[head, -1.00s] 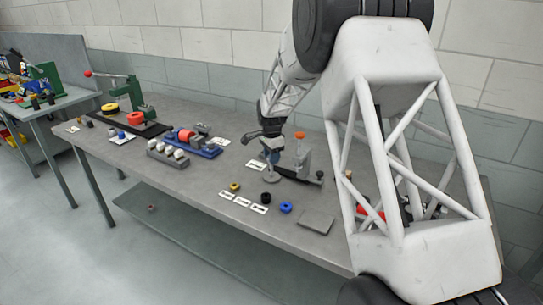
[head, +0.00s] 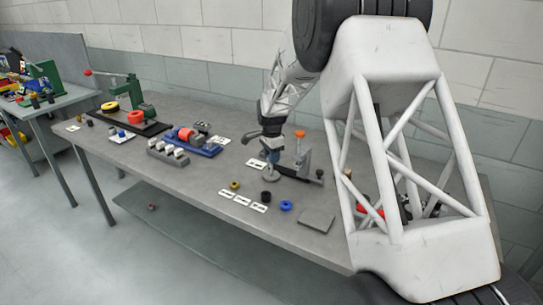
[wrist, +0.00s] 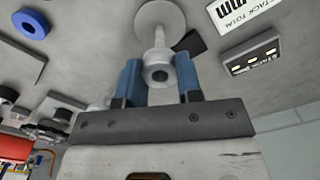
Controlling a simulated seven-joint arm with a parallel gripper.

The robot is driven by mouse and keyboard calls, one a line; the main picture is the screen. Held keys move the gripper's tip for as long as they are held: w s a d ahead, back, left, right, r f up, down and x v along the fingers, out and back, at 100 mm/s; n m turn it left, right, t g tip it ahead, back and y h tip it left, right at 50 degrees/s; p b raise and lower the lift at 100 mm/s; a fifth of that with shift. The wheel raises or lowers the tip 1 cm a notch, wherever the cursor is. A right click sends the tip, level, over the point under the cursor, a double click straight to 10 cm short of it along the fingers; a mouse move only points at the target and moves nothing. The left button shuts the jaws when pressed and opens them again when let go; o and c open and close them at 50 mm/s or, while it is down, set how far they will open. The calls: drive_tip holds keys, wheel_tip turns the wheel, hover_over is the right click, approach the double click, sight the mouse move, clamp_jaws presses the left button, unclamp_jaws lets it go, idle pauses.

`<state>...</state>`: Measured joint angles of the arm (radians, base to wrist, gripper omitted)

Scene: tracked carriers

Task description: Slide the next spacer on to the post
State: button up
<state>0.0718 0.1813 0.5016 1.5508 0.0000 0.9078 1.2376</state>
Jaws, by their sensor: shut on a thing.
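My gripper (wrist: 158,82) has two blue fingers closed on a small pale grey spacer (wrist: 158,73) with a dark round hole. In the head view my gripper (head: 271,157) is above the round grey base (head: 270,175) of the post. In the wrist view the post (wrist: 160,38) rises from its pale disc base (wrist: 160,15), in line with the held spacer. I cannot tell whether the spacer is around the post or just above its tip.
A grey stand with an orange top (head: 300,134) is close to the right of my gripper. White label cards (head: 242,201) lie in front of the post. A flat grey plate (head: 317,221) is near the front edge. Blue and green fixtures stand farther left.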

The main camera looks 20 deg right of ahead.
drive_tip(key=shift+f, duration=0.35)
idle(0.4)
drive_tip(key=o, duration=1.6)
drive_tip(key=shift+c, duration=0.2)
drive_tip(key=shift+r, duration=0.15)
drive_tip(key=shift+r, duration=3.85)
drive_tip(key=shift+s+r, duration=0.1)
